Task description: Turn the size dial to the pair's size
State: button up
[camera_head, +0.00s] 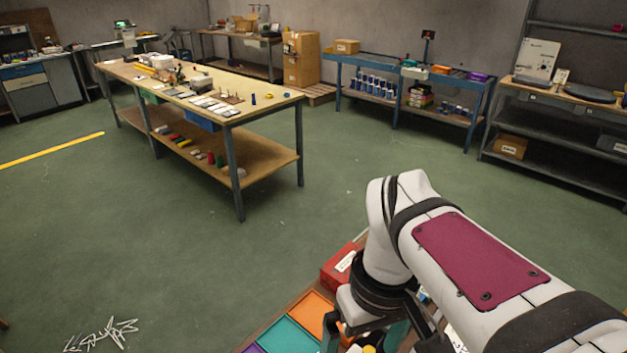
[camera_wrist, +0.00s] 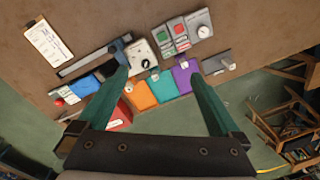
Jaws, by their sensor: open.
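In the wrist view a white plate (camera_wrist: 136,51) on the brown bench carries a round dial with a black pointer (camera_wrist: 144,61); I cannot read its marks. A grey box with a pale round knob (camera_wrist: 203,31) sits further right, beside a grey box with a red and a green button (camera_wrist: 177,36). Which of the two round parts is the size dial I cannot tell. My gripper (camera_wrist: 158,62) is open and empty. No pair of socks can be made out.
Orange (camera_wrist: 146,96), teal (camera_wrist: 163,84) and purple (camera_wrist: 186,75) trays line the bench edge. A clipboard (camera_wrist: 50,41), a metal rail (camera_wrist: 84,64) and a red box (camera_wrist: 120,117) lie left. A long worktable (camera_head: 253,104) stands far off across open green floor.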

jog(key=s+f+m, duration=0.4)
jog(key=s+m, duration=0.3)
jog(key=s, duration=0.2)
jog(key=shift+s+a+f+y, duration=0.15)
jog(key=shift+a+f+y, duration=0.05)
jog(key=shift+a+y, duration=0.2)
jog(key=shift+s+f+m, duration=0.4)
jog(key=shift+f+m, duration=0.1)
jog(key=shift+m, duration=0.4)
jog(key=shift+c, duration=1.3)
jog(key=w+m, duration=0.1)
jog(key=w, duration=0.2)
jog(key=w+m, duration=0.1)
jog(key=w, duration=0.1)
jog(key=w+m, duration=0.1)
jog(key=w, duration=0.2)
jog(key=shift+w+d+r+m+h, duration=0.15)
jog(key=shift+w+d+m+h, duration=0.15)
jog(key=shift+w+h, duration=0.1)
jog(key=c, duration=0.3)
jog(key=w+f+m, duration=0.3)
jog(key=w+m, duration=0.1)
jog(key=w, duration=0.5)
jog(key=shift+h, duration=0.4)
jog(key=f, duration=1.5)
jog(key=shift+w, duration=0.2)
grip_shut()
